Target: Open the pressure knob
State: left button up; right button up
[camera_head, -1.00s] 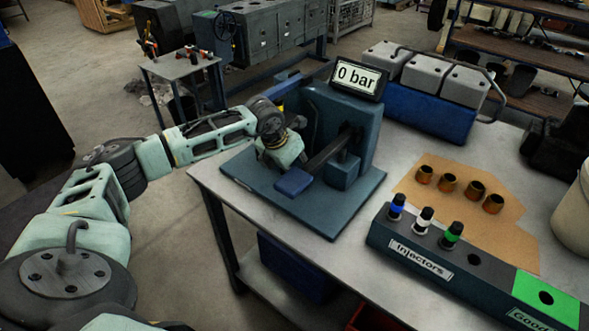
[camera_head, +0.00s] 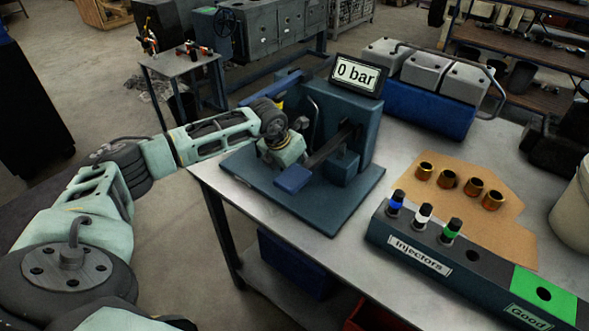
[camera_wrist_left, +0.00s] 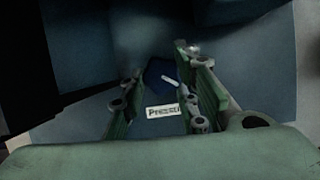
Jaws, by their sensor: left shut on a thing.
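The pressure tester (camera_head: 350,125) is a blue stand on a blue base plate, with a display (camera_head: 357,74) reading "0 bar". My left gripper (camera_head: 300,130) is at the stand's left side. In the left wrist view the pressure knob (camera_wrist_left: 158,72) is dark blue with a white mark, above a label (camera_wrist_left: 163,110) partly reading "Pressu". The fingers of my left gripper (camera_wrist_left: 160,88) are on both sides of the knob and shut on it. In the head view the knob is hidden by the gripper and stand. My right gripper is not in view.
A blue lever pad (camera_head: 292,179) sticks out in front of the stand. The injector rack (camera_head: 420,250) holds several injectors at the front right. Copper sleeves (camera_head: 447,179) lie on cardboard. A blue and grey unit (camera_head: 425,95) stands behind.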

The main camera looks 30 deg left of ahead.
pick_arm(q)
jog(key=n+y+b, duration=0.1)
jog(key=n, duration=0.2)
jog(key=shift+a+b, duration=0.15)
jog(key=shift+b, duration=0.25)
jog(key=shift+r+n+y+b, duration=0.15)
jog(key=shift+n+y+b, duration=0.2)
jog(key=shift+n, duration=0.35)
jog(key=o, duration=0.7)
jog(key=shift+a, duration=0.1)
jog(key=shift+o, duration=1.2)
jog(key=shift+s, duration=0.1)
jog(key=v, duration=1.2)
